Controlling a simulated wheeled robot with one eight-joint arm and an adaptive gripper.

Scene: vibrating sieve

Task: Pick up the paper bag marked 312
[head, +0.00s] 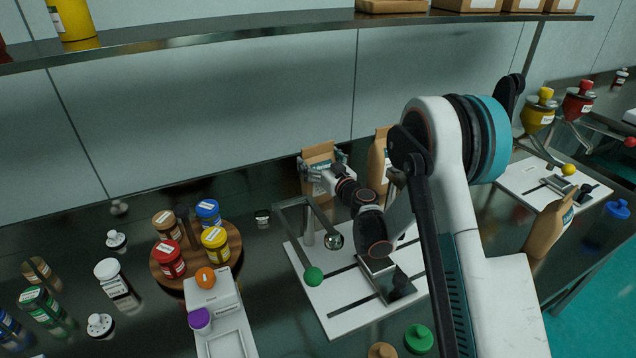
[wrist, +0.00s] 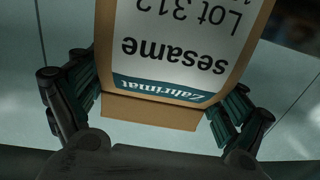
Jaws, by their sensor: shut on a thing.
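The paper bag marked 312 (wrist: 175,50) fills the middle of the wrist view. Its label appears upside down and reads "Lot 312", "sesame" and "Zahrimat". My gripper (wrist: 160,105) is shut on this bag, with one dark green finger against each side.
A second paper bag (head: 378,160) stands just right of the held one. A white board (head: 345,318) with a green-knobbed lever (head: 313,276) lies in front. A round wooden tray (head: 233,245) with several jars is at left. A shelf (head: 250,27) runs overhead.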

